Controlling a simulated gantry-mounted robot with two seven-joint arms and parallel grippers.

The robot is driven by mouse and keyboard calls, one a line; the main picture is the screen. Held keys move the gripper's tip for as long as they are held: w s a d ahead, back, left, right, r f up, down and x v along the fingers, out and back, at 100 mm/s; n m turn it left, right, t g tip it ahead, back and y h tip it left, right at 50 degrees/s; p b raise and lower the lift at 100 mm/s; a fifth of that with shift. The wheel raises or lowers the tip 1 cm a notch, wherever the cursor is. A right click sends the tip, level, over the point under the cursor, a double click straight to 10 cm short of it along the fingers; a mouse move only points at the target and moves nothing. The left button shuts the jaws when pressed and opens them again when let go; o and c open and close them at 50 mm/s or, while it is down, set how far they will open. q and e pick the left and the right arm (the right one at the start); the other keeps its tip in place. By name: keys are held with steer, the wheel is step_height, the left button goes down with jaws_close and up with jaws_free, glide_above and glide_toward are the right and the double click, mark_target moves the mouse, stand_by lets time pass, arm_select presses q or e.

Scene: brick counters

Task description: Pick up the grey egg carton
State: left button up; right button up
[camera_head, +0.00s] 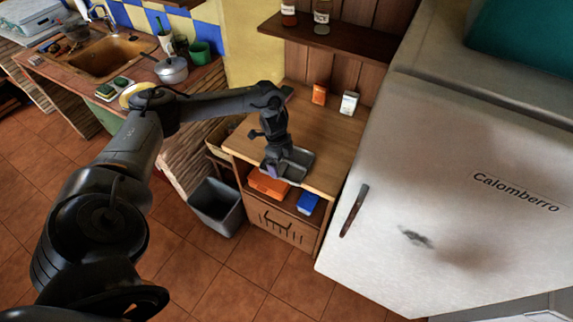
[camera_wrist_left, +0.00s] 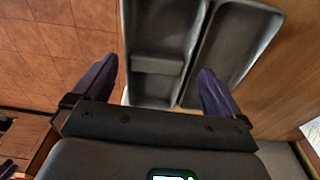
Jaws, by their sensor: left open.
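The grey egg carton (camera_head: 299,160) lies on the wooden top of a small cabinet beside the fridge. In the left wrist view the carton (camera_wrist_left: 238,42) shows as two long dark grey halves side by side, apparently open. My left gripper (camera_head: 275,170) points down at the carton's near left side and hides part of it. In the left wrist view my left gripper (camera_wrist_left: 157,68) is open. Its left finger is just outside the carton's left edge, and its right finger appears over the strip between the halves. Nothing is held. My right gripper is not in view.
An orange box (camera_head: 319,94) and a white box (camera_head: 349,103) stand behind on the cabinet top (camera_head: 329,143). The fridge (camera_head: 440,190) stands close on the right. A grey bin (camera_head: 216,206) is on the floor at left. The cabinet top right of the carton is clear.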

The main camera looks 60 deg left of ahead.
arm_select(q)
steer(key=shift+d+f, duration=0.1)
steer(key=shift+f, duration=0.8)
steer(key=c, duration=0.7)
steer(key=shift+w+r, duration=0.1)
steer(key=shift+c, duration=0.2)
